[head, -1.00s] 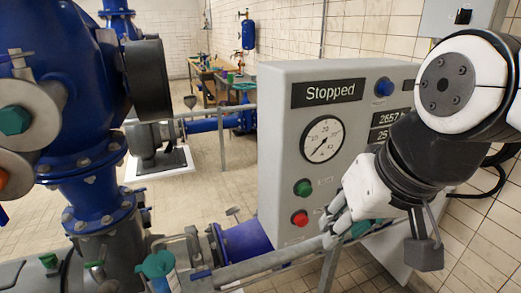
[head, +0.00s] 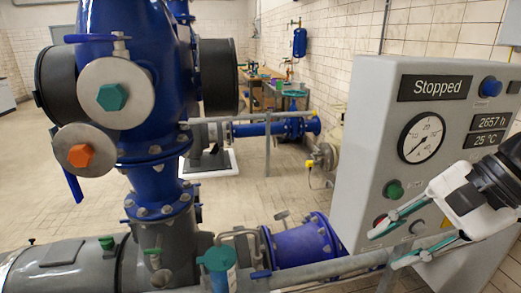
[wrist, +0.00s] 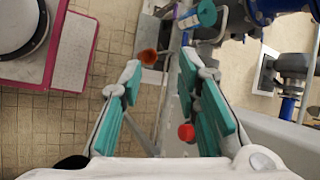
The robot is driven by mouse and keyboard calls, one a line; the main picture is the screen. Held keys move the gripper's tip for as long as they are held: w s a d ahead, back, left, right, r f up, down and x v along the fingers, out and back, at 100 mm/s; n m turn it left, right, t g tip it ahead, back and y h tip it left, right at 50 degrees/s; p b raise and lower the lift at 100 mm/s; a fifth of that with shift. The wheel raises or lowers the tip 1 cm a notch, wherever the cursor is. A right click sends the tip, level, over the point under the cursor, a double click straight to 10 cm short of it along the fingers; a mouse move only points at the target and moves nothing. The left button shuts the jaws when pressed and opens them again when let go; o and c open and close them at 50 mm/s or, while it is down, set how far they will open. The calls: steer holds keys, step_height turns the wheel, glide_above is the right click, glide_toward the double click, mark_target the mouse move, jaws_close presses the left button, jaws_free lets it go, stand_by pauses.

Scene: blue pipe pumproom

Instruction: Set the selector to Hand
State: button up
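The grey control panel (head: 365,140) stands at the right in the head view, with a "Stopped" display. It carries a round gauge (head: 421,137), a green button (head: 393,189) and a red button (head: 380,221), partly hidden by my gripper. I cannot make out a selector; the panel's right part is cut off by the frame and covered by my arm. My gripper (head: 383,250) is open and empty in front of the panel's lower part, fingers pointing left. In the wrist view, my gripper (wrist: 160,66) has its teal-padded fingers apart, with a red knob (wrist: 187,132) showing between them.
A grey rail (head: 330,265) runs below the panel. Blue pump pipework (head: 150,190) with orange and green caps fills the left. A teal-topped cylinder (head: 217,262) stands at the front. Tiled floor (head: 50,170) is open at the far left.

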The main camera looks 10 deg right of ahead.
steer(key=w+d+m+t+y+b, duration=0.2)
steer(key=w+d+m+t+b, duration=0.2)
steer(key=d+m+t, duration=0.75)
steer(key=s+d+m+t+h+b, duration=0.1)
steer(key=s+d+m+t+h, duration=0.25)
steer(key=d, duration=0.55)
steer(key=s+d+m+h+b, duration=0.1)
steer(key=s+d+m+h, duration=0.25)
steer(key=d+m, duration=0.45)
steer(key=w+n, duration=0.1)
steer(key=w, duration=1.2)
steer(key=shift+w+d+n, duration=0.2)
steer(key=shift+w+n, duration=0.05)
steer(key=shift+n, duration=0.15)
steer(key=shift+y, duration=0.4)
jaws_close()
